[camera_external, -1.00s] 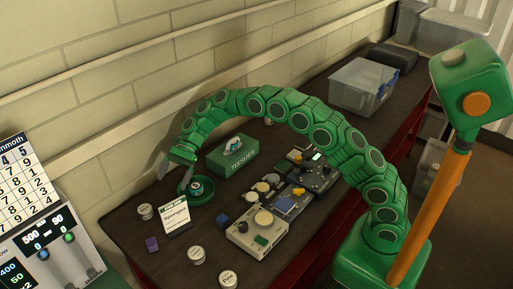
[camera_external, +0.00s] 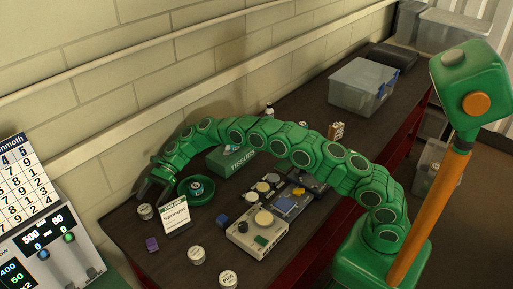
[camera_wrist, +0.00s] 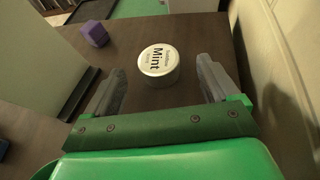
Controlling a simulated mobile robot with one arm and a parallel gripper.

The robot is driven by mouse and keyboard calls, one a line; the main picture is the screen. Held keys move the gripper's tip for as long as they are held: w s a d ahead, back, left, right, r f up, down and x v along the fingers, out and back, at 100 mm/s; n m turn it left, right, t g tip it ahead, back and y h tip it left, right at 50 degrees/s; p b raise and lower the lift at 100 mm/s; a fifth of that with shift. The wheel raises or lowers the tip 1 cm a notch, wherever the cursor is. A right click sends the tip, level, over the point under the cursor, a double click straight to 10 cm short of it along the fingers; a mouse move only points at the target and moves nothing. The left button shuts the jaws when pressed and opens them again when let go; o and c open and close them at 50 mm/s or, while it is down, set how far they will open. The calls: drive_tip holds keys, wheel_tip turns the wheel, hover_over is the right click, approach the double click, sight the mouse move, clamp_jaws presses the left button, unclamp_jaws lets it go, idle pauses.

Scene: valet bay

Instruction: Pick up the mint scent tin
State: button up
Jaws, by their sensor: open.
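The mint scent tin (camera_wrist: 159,62) is a small round white tin, and "Mint" is readable on its lid in the wrist view. In the external view a small tin (camera_external: 145,211) at the far left of the bench, just below my gripper, appears to be the same one. My gripper (camera_wrist: 160,88) is open, with one grey finger to each side of the tin's near edge and nothing between them. In the external view my gripper (camera_external: 147,191) is low over the back left of the bench, close to the wall.
A purple cube (camera_wrist: 95,34) sits left of the tin. A white sign card (camera_external: 176,216), a green dish (camera_external: 196,190) and a tissue box (camera_external: 231,160) stand nearby. Two other tins, (camera_external: 196,255) one of them, lie towards the front. The wall (camera_wrist: 285,60) is close on the right in the wrist view.

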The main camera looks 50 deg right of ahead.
sight(147, 206)
drive_tip(key=shift+x, duration=2.8)
drive_tip(key=shift+s+d+f, duration=0.1)
drive_tip(key=shift+d, duration=0.05)
drive_tip(key=c, duration=1.1)
